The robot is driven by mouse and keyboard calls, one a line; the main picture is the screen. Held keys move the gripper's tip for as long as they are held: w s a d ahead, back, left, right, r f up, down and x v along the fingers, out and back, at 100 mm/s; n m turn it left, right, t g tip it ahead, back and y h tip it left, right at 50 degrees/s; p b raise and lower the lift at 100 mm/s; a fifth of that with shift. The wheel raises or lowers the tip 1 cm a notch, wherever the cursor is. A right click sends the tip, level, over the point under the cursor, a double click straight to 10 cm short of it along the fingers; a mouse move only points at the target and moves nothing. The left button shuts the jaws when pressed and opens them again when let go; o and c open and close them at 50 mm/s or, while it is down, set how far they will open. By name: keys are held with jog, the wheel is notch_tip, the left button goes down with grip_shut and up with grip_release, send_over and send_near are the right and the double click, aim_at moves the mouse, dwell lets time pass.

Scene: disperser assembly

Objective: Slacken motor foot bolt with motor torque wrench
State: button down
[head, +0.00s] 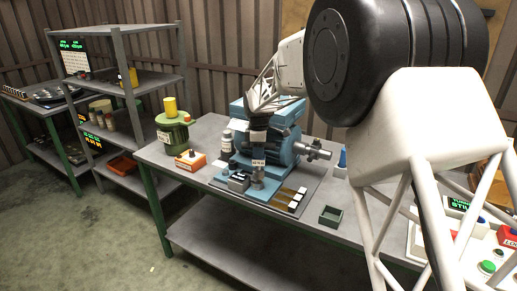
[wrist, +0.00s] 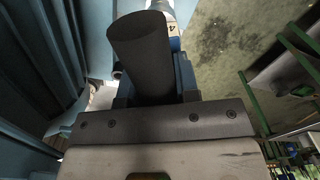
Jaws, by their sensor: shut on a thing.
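The blue motor (head: 285,150) sits on a base plate on the bench, its grey shaft pointing right. My gripper (head: 259,124) is in front of the motor's left part, pointing down. It is shut on the motor torque wrench (head: 258,148), which stands roughly upright with a white label low on it. In the wrist view the wrench's dark round handle (wrist: 140,50) rises between the jaws of my gripper (wrist: 153,92). The wrench's lower end is close to the motor's foot area; I cannot tell whether it touches. The motor foot bolt cannot be made out.
A control panel (head: 486,262) is at far right. Shelves (head: 120,85) stand left.

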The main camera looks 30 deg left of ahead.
aim_at(259, 160)
jog(key=m, duration=0.3)
jog(key=shift+f, duration=0.1)
jog(key=m, duration=0.4)
jog(key=shift+f, duration=0.2)
jog(key=shift+f+m, duration=0.15)
jog(key=shift+m, duration=1.7)
jog(key=shift+f+m, duration=0.1)
jog(key=shift+m, duration=1.75)
jog(key=shift+f, duration=1.75)
